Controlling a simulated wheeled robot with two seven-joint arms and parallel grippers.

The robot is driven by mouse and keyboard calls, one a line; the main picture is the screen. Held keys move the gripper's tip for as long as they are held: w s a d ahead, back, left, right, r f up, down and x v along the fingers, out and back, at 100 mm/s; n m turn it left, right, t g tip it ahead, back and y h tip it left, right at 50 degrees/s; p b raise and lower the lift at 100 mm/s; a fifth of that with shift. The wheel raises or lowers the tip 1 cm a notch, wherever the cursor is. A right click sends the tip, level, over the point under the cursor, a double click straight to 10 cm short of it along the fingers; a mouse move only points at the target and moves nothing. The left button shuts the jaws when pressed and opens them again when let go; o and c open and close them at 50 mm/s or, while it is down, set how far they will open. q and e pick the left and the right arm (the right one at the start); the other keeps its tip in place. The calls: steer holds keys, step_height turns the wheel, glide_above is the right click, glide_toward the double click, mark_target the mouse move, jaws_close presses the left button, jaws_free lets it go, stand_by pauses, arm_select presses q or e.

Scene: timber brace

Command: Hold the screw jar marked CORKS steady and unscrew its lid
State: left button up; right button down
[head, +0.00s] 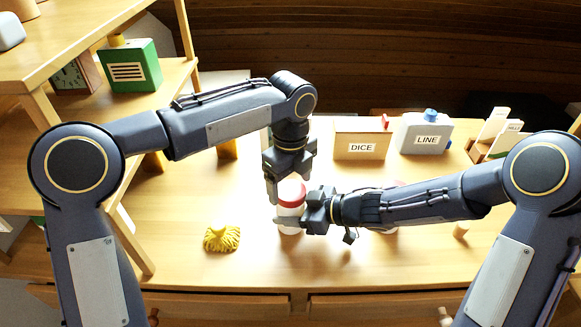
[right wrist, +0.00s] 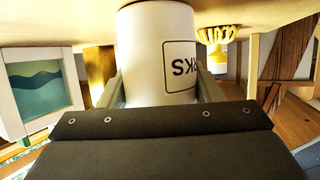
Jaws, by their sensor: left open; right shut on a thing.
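The CORKS jar is white, with a red lid (head: 292,193), and stands upright on the table. In the right wrist view the white jar body (right wrist: 155,50) appears upside down with the letters "KS" of its label visible. My right gripper (head: 290,226) is shut around the jar body, below the lid; its two fingers flank the body in the wrist view. My left gripper (head: 289,183) points down from above, open, with its fingers at either side of the lid. I cannot tell whether they touch it.
A DICE box (head: 360,146) and a LINE container (head: 426,138) stand behind. Another red-lidded thing (head: 398,184) is mostly hidden by my right arm. A yellow mop-like object (head: 221,239) lies left of the jar. A shelf (head: 40,55) with a green container (head: 130,68) rises at left.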

arm_select(q)
steer(key=shift+f, duration=0.8)
steer(key=c, duration=1)
steer(key=n, duration=0.9)
steer(key=shift+n, duration=0.4)
steer(key=shift+r, duration=0.2)
steer(key=shift+r, duration=0.95)
